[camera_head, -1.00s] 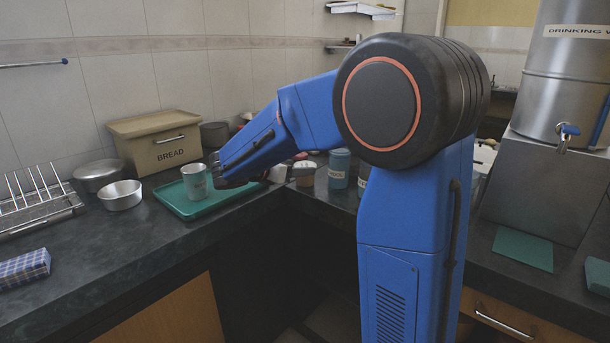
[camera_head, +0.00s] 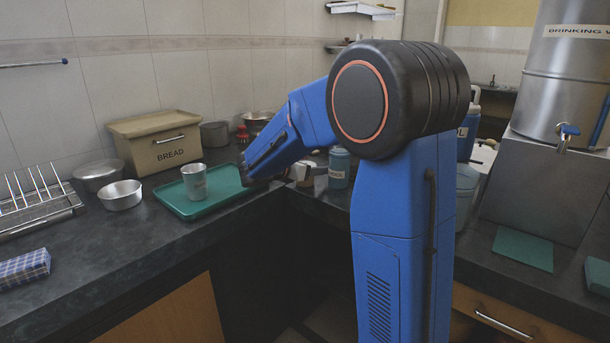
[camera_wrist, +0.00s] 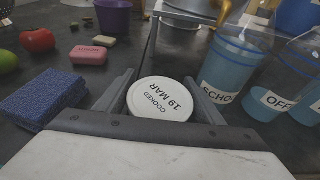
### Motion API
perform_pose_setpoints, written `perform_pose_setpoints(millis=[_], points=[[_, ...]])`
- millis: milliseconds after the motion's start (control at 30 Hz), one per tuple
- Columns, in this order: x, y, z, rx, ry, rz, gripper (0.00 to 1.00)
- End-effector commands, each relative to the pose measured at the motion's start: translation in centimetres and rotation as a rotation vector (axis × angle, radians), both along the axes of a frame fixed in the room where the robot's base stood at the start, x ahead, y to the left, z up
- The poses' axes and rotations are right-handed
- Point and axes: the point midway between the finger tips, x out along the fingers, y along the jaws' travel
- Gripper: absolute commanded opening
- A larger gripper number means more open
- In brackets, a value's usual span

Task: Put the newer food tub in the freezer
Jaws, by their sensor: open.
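A food tub with a round white lid (camera_wrist: 160,99) marked "COOKED 19 MAR" stands between the fingers of my gripper (camera_wrist: 160,88) in the wrist view. The fingers are open, one on each side of the lid; I cannot tell whether either touches it. The tub's sides are hidden below the lid. In the head view my gripper reaches low over the counter right of the green tray, and my arm hides much of that area. A second dated tub and the freezer cannot be made out.
A blue tumbler marked "SCHOOL" (camera_wrist: 232,62) stands close right of the tub. A blue sponge-like block (camera_wrist: 40,98), pink soap (camera_wrist: 88,55) and red tomato (camera_wrist: 37,40) lie left. A bread bin (camera_head: 158,142) stands behind.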

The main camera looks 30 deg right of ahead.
Motion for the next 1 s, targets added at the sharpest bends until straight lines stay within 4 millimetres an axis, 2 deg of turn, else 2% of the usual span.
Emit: perform_pose_setpoints(millis=[100, 200, 300, 533, 667, 767, 1000], points=[[0.0, 0.0, 0.0, 0.000, 0.000, 0.000, 0.59], [0.0, 0.0, 0.0, 0.000, 0.000, 0.000, 0.36], [0.0, 0.0, 0.0, -0.001, 0.000, 0.000, 0.28], [0.0, 0.0, 0.3, -0.001, -0.001, 0.000, 0.27], [0.0, 0.0, 1.5, 0.000, -0.002, -0.001, 0.27], [0.0, 0.0, 3.2, 0.001, -0.005, -0.001, 0.27], [0.0, 0.0, 9.1, 0.000, -0.006, -0.001, 0.27]])
